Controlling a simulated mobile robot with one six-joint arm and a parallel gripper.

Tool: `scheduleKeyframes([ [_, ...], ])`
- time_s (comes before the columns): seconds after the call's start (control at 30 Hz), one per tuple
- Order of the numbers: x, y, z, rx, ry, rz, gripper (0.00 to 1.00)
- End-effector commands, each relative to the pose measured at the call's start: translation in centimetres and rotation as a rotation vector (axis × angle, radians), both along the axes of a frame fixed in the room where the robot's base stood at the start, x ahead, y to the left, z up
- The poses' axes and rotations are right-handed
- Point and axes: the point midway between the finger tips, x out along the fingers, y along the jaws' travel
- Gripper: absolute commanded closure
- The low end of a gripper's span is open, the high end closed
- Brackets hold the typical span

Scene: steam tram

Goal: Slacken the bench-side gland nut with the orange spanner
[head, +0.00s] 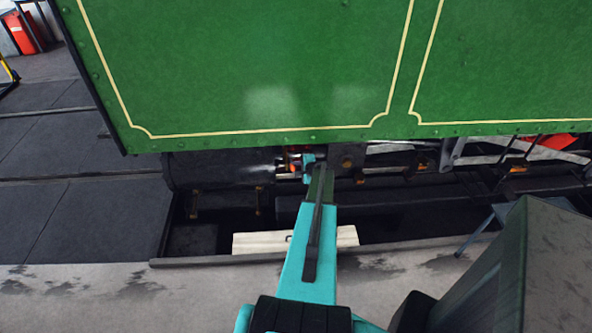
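The green tram side panel (260,70) with cream lining fills the top of the head view. Below its lower edge my teal arm reaches in, and my gripper (306,164) is at the dark gear under the panel. Its fingers are small and partly hidden, so I cannot tell if they are open or shut. A small orange patch (291,166) shows beside the gripper; I cannot tell whether it is the orange spanner. Bright metal parts sit right there, with a pale wisp like steam to their left. I cannot make out the gland nut itself.
Rods and links (480,153) run under the panel to the right, with a red part (549,142) there. A pale board (262,242) lies across the dark pit below my arm. A grey stool (482,232) stands at right. Paving at left is clear.

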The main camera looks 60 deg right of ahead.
Motion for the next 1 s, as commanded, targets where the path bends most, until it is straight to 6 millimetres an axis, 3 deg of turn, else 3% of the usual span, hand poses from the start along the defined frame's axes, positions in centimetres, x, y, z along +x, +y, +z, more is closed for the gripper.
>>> scheduleKeyframes([
  [1.0,-0.49,0.63,-0.96,-0.047,-0.032,-0.001,1.00],
])
